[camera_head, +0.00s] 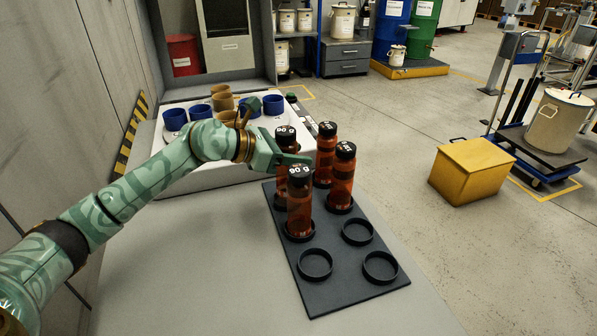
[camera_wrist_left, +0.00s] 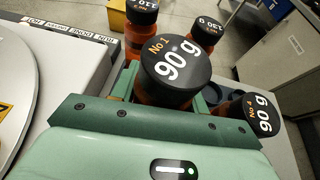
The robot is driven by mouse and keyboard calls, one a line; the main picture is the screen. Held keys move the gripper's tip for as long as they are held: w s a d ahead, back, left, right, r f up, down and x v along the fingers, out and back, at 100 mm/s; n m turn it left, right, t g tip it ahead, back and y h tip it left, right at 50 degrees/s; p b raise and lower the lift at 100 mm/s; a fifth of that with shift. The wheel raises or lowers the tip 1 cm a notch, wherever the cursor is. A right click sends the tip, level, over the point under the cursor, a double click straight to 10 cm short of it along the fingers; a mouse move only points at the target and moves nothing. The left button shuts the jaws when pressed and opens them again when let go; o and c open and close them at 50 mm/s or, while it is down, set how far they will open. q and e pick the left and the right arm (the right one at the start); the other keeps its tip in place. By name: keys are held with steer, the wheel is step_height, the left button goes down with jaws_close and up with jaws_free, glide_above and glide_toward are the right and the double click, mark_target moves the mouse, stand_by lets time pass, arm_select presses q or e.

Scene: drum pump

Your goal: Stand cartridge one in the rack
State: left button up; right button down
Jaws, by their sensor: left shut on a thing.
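The rack (camera_head: 350,290) is a dark plate with round ring sockets on the grey bench. Cartridge one (camera_head: 285,133), an orange-brown bottle with a black cap marked No 1, 90 g, is upright at the rack's far left. It fills the middle of the left wrist view (camera_wrist_left: 175,70). My left gripper (camera_head: 285,158) is shut on it from the left, just below the cap. Its lower end is at rack level, partly hidden by cartridge four (camera_head: 299,210), so I cannot tell whether it rests in a ring. My right gripper is not in view.
Two more cartridges, (camera_head: 326,150) and (camera_head: 342,180), stand on the rack's right side. Cartridge four (camera_wrist_left: 255,112) is close beside my gripper. Three near rings are empty. A white machine (camera_head: 195,170) with blue and tan cups stands behind my arm. The front bench is clear.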

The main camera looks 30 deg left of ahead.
arm_select(q)
step_height(320, 180, down, 3)
steer(key=shift+f+b, duration=0.1)
steer(key=shift+b, duration=0.45)
steer(key=o, duration=1)
